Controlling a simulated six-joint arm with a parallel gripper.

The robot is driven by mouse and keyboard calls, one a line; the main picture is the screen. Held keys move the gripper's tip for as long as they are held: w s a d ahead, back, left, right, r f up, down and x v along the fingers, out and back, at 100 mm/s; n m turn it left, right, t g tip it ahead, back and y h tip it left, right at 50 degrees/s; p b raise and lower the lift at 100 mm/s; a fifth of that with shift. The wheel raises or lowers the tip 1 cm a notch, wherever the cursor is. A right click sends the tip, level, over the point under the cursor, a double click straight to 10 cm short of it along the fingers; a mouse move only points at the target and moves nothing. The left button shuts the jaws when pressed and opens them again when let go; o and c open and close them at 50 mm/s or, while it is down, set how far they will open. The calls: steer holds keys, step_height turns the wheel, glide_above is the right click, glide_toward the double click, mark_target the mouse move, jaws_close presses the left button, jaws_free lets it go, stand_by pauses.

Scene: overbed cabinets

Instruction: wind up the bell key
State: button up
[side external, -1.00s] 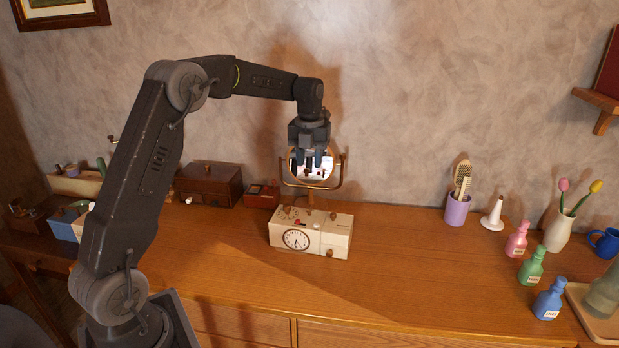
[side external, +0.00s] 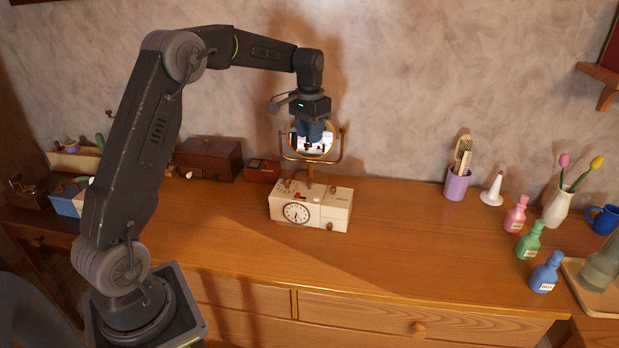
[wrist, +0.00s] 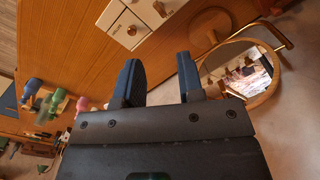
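A cream box-shaped clock (side external: 341,203) with a round white dial (side external: 296,212) stands on the wooden dresser. Small brown knobs or keys (side external: 287,183) and a red piece (side external: 299,196) show on its top, and another brown knob (side external: 330,227) sits low on its front. I cannot tell which of these is the bell key. My gripper (side external: 312,142) points down above and behind the clock, in front of the round mirror. In the wrist view, its two dark fingers (wrist: 160,80) are apart with nothing between them. Part of the clock (wrist: 122,30) shows beyond them at the top.
The round mirror (wrist: 239,100) on its wooden stand is close to my fingers. Wooden boxes (side external: 207,158) stand to the left. A purple cup with brushes (side external: 457,186), several bottles (side external: 546,272) and a vase (side external: 557,208) stand to the right.

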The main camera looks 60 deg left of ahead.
mark_target(309, 184)
step_height(309, 184, down, 14)
steer(key=n, duration=0.5)
steer(key=shift+r+n, duration=0.1)
steer(key=shift+n, duration=0.3)
jaws_close()
